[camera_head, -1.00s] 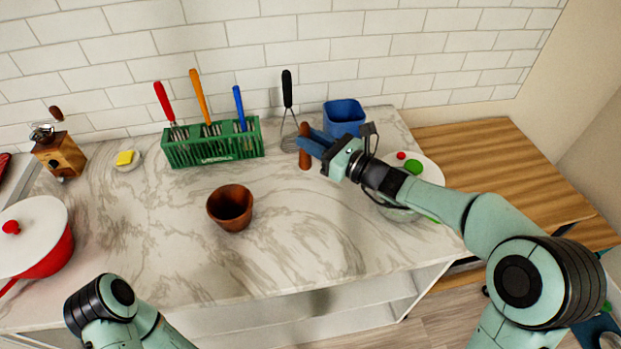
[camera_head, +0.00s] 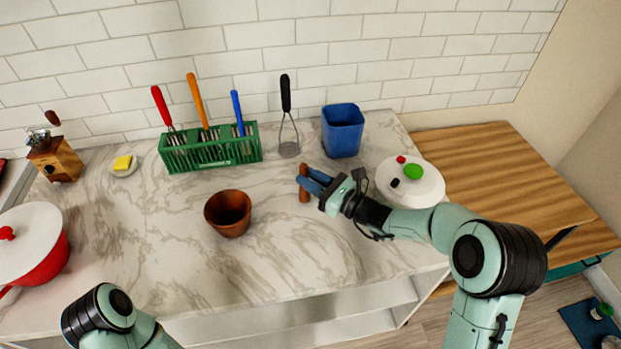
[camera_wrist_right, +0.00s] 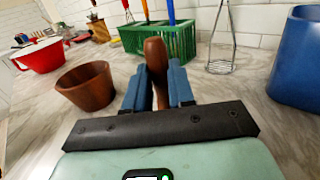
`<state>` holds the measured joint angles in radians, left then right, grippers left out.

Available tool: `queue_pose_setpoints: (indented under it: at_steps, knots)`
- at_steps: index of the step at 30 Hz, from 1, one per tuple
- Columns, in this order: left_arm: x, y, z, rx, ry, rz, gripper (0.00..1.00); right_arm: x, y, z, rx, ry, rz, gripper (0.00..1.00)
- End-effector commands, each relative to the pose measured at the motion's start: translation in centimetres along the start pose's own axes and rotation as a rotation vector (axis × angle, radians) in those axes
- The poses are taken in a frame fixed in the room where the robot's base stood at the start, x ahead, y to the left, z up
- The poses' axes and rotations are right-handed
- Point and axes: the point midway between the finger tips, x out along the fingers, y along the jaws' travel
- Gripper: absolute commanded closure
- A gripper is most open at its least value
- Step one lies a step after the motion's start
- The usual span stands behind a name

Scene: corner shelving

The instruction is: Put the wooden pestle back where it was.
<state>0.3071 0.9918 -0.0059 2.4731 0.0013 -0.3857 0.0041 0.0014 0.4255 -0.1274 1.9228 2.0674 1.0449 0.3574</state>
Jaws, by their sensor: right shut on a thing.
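The wooden pestle (camera_head: 303,184) is brown and upright in the jaws of my right gripper (camera_head: 312,182), right of the mortar in the head view. In the right wrist view the pestle (camera_wrist_right: 156,62) stands between the two blue fingers of the gripper (camera_wrist_right: 157,88). Its lower end is partly hidden by the gripper, and I cannot tell whether it touches the counter. The brown wooden mortar (camera_head: 228,213) stands on the marble counter and looks empty. It also shows at left in the right wrist view (camera_wrist_right: 86,87). Only my left arm shows at bottom left; its gripper is out of frame.
A green rack (camera_head: 212,150) with several handled utensils, a whisk-like tool (camera_head: 288,120) and a blue container (camera_head: 342,130) line the back. A white plate (camera_head: 425,190) with small items lies right. A red pot (camera_head: 45,262) stands left. The front middle counter is clear.

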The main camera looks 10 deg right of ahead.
Motion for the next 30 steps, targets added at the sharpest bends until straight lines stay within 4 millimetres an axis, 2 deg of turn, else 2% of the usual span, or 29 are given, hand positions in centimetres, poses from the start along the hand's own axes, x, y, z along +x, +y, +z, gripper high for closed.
queue_pose_setpoints:
  at_steps: [5, 6, 8, 20, 23, 30]
  knots:
    - [0.5, -0.2, 0.1, -0.001, -0.003, -0.001, 0.0, 0.0, 0.0, -0.4, 0.0, 0.0, 0.0, 1.0]
    - [0.4, -0.2, 0.1, -0.001, -0.002, -0.001, 0.0, 0.0, 0.0, -0.4, 0.0, 0.001, 0.0, 0.67]
    - [0.4, -0.2, 0.1, -0.001, -0.002, -0.001, 0.0, 0.0, 0.0, -0.3, 0.0, 0.001, 0.0, 0.51]
    - [0.0, 0.0, 0.0, 0.0, 0.0, 0.0, 0.0, -0.2, 0.0, 0.2, 0.0, 0.0, -0.001, 0.51]
    - [0.6, -0.3, 0.2, -0.001, -0.003, -0.001, 0.0, -1.9, -0.1, -0.1, -0.001, 0.001, -0.003, 0.51]
    - [1.9, -0.8, 0.5, -0.004, -0.01, -0.003, 0.0, -7.2, -0.1, -0.2, 0.0, 0.002, -0.005, 0.51]
